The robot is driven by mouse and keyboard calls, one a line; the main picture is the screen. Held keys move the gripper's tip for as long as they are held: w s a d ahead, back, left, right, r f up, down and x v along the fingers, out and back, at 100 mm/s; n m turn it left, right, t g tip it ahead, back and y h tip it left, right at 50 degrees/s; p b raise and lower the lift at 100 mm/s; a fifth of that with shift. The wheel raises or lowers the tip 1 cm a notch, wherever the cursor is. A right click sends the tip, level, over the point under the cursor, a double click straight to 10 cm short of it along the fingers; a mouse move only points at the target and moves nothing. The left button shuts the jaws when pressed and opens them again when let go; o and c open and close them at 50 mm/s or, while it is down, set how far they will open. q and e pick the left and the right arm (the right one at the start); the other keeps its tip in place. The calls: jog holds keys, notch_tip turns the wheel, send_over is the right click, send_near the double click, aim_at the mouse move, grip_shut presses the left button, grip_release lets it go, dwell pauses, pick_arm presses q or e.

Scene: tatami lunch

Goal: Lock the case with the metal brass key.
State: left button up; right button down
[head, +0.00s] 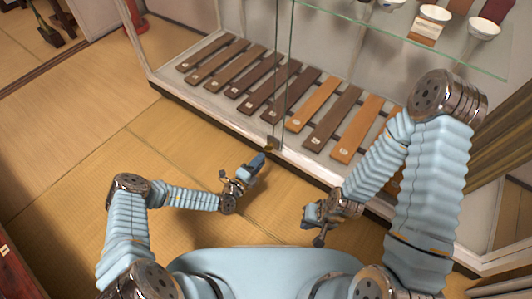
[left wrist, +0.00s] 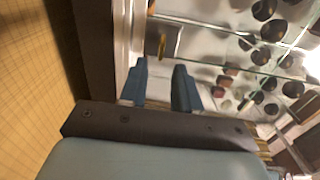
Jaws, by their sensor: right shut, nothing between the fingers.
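The glass display case (head: 180,86) has a dark lower edge, and two glass panes meet near its middle. A small dark lock-like fitting (head: 273,143) sits low at that meeting line. In the left wrist view a small brass-coloured piece (left wrist: 162,45) stands at the case front, just beyond my left fingertips; it looks like the key, but I cannot tell how far it is inserted. My left gripper (head: 263,158) points at the fitting; its blue fingers (left wrist: 162,82) are apart with nothing visible between them. My right gripper (head: 310,216) is shut and empty, lower right, away from the fitting.
Several wooden planks (head: 312,104) lie inside the case. A glass shelf (head: 400,38) above holds white bowls (head: 484,29). The tatami floor (head: 80,130) left of the case is clear. A dark red wooden piece (head: 12,268) stands at lower left.

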pick_arm(q)
jog(key=v, duration=0.8)
jog(key=s+d+r+m+g+h+p, duration=0.1)
jog(key=s+d+r+m+g+h, duration=0.1)
jog(key=s+d+m+g, duration=0.35)
jog(key=s+d+r+m+g+h+p, duration=0.1)
jog(key=s+d+r+m+g+h, duration=0.15)
jog(key=s+m+g, duration=0.7)
jog(key=s+a+f+m+g+y, duration=0.1)
jog(key=s+a+m+g+y, duration=0.25)
jog(key=s+m, duration=0.6)
jog(key=w+a+r+m+t+y, duration=0.2)
jog(key=a+m+y, duration=0.1)
jog(key=m, duration=0.7)
jog(key=w+a+r+m+t+y+p, duration=0.1)
jog(key=w+a+r+m+t+y, duration=0.1)
jog(key=a+m, duration=0.4)
jog(key=w+m+y, duration=0.1)
jog(key=m+y, duration=0.1)
jog(key=m, duration=0.2)
jog(key=shift+r+t, duration=0.3)
jog(key=shift+t, duration=0.05)
